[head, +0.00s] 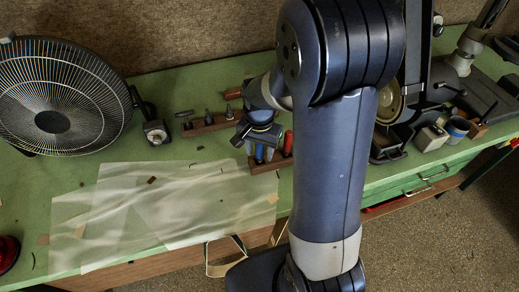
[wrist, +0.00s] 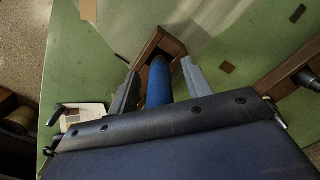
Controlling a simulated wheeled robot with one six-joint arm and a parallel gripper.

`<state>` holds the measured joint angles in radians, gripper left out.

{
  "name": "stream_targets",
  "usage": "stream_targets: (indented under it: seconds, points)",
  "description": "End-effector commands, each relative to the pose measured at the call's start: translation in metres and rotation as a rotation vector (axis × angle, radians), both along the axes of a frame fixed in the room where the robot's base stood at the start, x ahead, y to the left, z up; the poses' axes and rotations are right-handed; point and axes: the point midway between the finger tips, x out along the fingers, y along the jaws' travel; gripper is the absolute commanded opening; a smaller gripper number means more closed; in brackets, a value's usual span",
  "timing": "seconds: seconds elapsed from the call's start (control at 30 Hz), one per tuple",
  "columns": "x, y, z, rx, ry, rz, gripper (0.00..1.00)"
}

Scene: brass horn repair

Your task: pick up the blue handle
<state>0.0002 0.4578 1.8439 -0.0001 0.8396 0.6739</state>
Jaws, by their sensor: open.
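The blue handle (head: 259,153) stands in a small wooden rack (head: 264,168) on the green bench, beside a red handle (head: 288,142). My gripper (head: 262,146) is over the blue handle in the head view, and my arm hides part of that area. In the wrist view my gripper (wrist: 160,72) is open, with one grey finger on each side of the blue handle (wrist: 158,85). Gaps show between the handle and both fingers. The end of the wooden rack (wrist: 150,45) shows past the fingertips. The near end of the handle is hidden by the gripper body.
Another wooden rack (head: 209,124) with several tools stands behind. A fan (head: 62,98) is at the left, and translucent sheets (head: 160,205) cover the front of the bench. A blue-banded cup (head: 456,130) stands among small items at the right.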

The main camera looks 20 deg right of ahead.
Motion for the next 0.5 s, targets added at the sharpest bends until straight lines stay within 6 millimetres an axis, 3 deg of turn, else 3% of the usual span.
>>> stream_targets:
  seconds: [0.17,0.5]
  points:
    - [0.0001,0.0001,0.0,0.0,0.0,0.0,0.45]
    - [0.0001,0.0,0.0003,0.0,0.0,0.0,0.17]
